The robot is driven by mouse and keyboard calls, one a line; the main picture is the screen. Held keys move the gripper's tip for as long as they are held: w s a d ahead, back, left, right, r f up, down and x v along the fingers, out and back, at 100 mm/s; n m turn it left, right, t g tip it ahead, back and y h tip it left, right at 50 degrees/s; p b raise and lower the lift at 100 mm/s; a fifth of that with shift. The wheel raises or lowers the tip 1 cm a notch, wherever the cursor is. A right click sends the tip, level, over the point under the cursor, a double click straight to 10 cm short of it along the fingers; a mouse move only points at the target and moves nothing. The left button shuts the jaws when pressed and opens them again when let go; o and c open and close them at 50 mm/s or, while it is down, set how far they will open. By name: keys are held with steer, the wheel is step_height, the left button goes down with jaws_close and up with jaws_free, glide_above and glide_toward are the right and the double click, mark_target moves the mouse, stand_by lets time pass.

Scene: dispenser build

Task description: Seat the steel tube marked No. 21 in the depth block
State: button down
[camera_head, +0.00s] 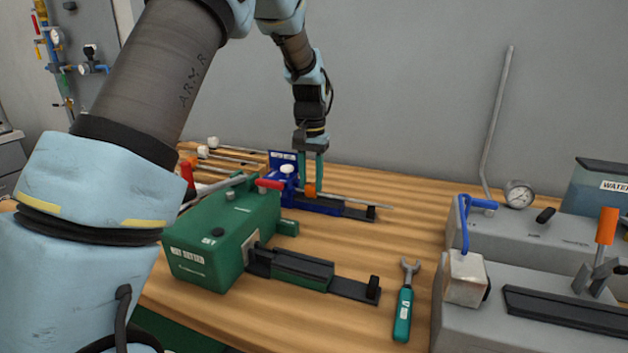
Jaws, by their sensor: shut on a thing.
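My gripper (312,184) reaches down over the blue block (287,188) at the middle of the table, its teal fingers shut around a thin steel tube (360,201). The tube lies nearly level and extends right from the fingers, above the dark rail of the blue block. An orange piece shows at the fingertips. The blue block, which looks like the depth block, has a small label plate and a white knob. I cannot read a number on the tube. The tube's left end is hidden at the block and fingers, so I cannot tell whether it is inside.
A green machine (225,235) with red-tipped levers and a dark rail stands in front of the blue block. Several rods with white ends (212,142) lie behind left. A teal-handled wrench (404,305) lies right of the rail. Grey equipment (480,235) fills the right side.

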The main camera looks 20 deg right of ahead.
steer(key=shift+w+a, duration=0.3)
steer(key=c, duration=0.5)
jaws_free()
steer(key=shift+o, duration=0.2)
steer(key=shift+c, duration=0.3)
steer(key=shift+o, duration=1.1)
steer(key=shift+a, duration=0.1)
steer(key=shift+w, duration=0.1)
steer(key=shift+c, duration=0.3)
steer(key=shift+r, duration=0.15)
